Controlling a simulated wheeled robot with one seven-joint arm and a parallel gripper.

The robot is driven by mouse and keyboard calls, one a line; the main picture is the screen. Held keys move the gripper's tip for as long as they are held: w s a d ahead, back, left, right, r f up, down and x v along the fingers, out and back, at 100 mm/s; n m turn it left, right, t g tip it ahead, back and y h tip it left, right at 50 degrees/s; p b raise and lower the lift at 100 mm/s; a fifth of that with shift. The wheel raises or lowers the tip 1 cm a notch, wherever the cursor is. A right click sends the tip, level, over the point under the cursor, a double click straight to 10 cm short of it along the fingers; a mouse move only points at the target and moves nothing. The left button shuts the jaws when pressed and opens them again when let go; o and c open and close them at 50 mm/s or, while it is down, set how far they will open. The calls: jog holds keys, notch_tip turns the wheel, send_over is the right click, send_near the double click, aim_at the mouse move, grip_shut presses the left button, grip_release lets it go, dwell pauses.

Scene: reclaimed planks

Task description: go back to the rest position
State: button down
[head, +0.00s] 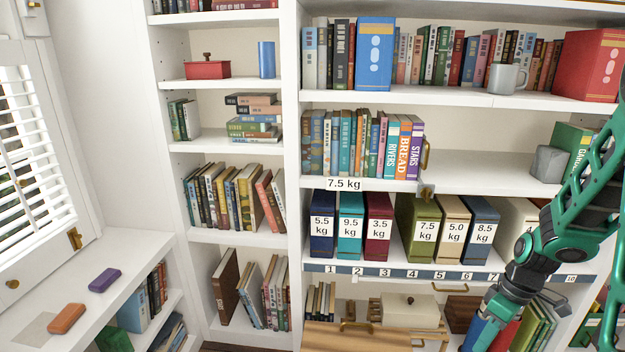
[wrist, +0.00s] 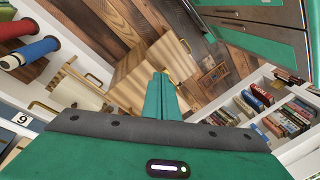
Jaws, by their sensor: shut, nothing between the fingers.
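My gripper (wrist: 160,92) shows in the wrist view as two green fingers pressed together, with nothing between them. It hangs over a wooden plank floor (wrist: 100,28) and light wooden boxes or drawers with brass handles. In the head view my green arm comes in from the right edge and bends down in front of the lower shelves. Its end is low at the lower right, and the fingertips are hard to make out there.
A white bookcase (head: 292,150) fills the head view. Labelled binders, such as the teal 9.5 kg one (head: 350,232), stand above a numbered strip. A grey mug (head: 506,78) is on an upper shelf. An orange block (head: 66,318) and purple block (head: 104,280) lie on the left ledge.

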jog(key=s+d+r+m+h, duration=0.1)
jog(key=s+r+m+h, duration=0.1)
jog(key=s+r+m, duration=1.1)
jog(key=s+r, duration=0.5)
jog(key=s, duration=0.1)
jog(key=shift+s+d+m, duration=0.2)
jog(key=shift+d+m, duration=0.05)
jog(key=shift+m, duration=0.05)
jog(key=shift+w+f, duration=0.3)
jog(key=shift+w, duration=0.3)
jog(key=shift+s, duration=0.1)
